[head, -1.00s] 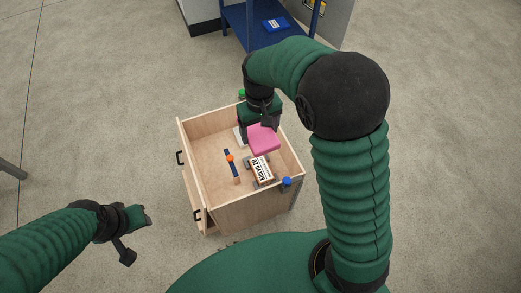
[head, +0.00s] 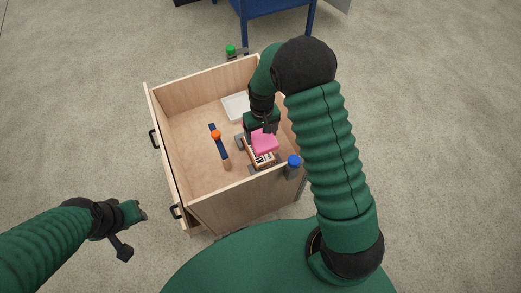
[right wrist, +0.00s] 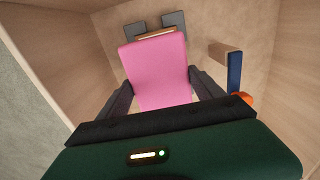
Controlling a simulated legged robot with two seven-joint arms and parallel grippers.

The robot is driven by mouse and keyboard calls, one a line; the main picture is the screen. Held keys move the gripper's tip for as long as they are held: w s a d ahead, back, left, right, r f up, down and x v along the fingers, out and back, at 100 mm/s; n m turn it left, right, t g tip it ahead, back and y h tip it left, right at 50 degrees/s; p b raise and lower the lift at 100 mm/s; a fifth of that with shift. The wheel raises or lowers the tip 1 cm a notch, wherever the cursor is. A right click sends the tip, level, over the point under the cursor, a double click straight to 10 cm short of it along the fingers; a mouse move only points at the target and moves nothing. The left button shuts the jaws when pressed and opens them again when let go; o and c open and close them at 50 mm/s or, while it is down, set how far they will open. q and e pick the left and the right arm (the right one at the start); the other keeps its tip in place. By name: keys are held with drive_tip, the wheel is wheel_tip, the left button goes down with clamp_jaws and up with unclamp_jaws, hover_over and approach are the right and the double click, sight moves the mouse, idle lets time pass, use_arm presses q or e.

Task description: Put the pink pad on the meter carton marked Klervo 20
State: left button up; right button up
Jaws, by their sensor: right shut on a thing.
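The pink pad (head: 264,141) is held in my right gripper (head: 263,131), inside the wooden box. The right wrist view shows the pad (right wrist: 157,72) lying between the two dark fingers (right wrist: 160,92). The meter carton (head: 262,158), white-labelled with dark print, is under and beside the pad in the head view, partly covered by it. A thin tan edge shows past the pad's far end in the right wrist view. I cannot tell whether pad and carton touch. My left gripper (head: 142,213) is outside the box at left; its fingers are not clear.
The open wooden box (head: 240,205) has high walls around the pad. Inside are a white tray (head: 236,107) and a blue-and-wood piece with an orange knob (head: 216,134). A blue knob (head: 294,161) is at the near right corner, a green one (head: 230,49) behind the box.

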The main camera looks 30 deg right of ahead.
sight(260, 136)
drive_tip(key=f+b, duration=0.1)
drive_tip(key=f, duration=0.3)
drive_tip(key=a+f+b, duration=0.1)
drive_tip(key=f, duration=0.2)
drive_tip(key=shift+b, duration=0.3)
drive_tip(key=shift+f, duration=0.2)
drive_tip(key=shift+d, duration=0.25)
drive_tip(key=o, duration=1.3)
drive_tip(key=shift+o, duration=0.2)
drive_tip(key=shift+a, duration=0.1)
wheel_tip(260, 136, up, 12)
drive_tip(key=p, duration=0.5)
drive_tip(key=shift+r, duration=0.1)
drive_tip(key=s+a+r+t, duration=0.1)
drive_tip(key=s+a+r, duration=0.1)
drive_tip(key=s+r, duration=0.3)
drive_tip(key=s+a+r+t, duration=0.1)
drive_tip(key=s+a+r, duration=0.1)
drive_tip(key=s+r, duration=0.3)
drive_tip(key=s, duration=0.4)
drive_tip(key=shift+a+n+t, duration=0.25)
drive_tip(key=shift+n+t, duration=0.05)
drive_tip(key=shift+n, duration=0.1)
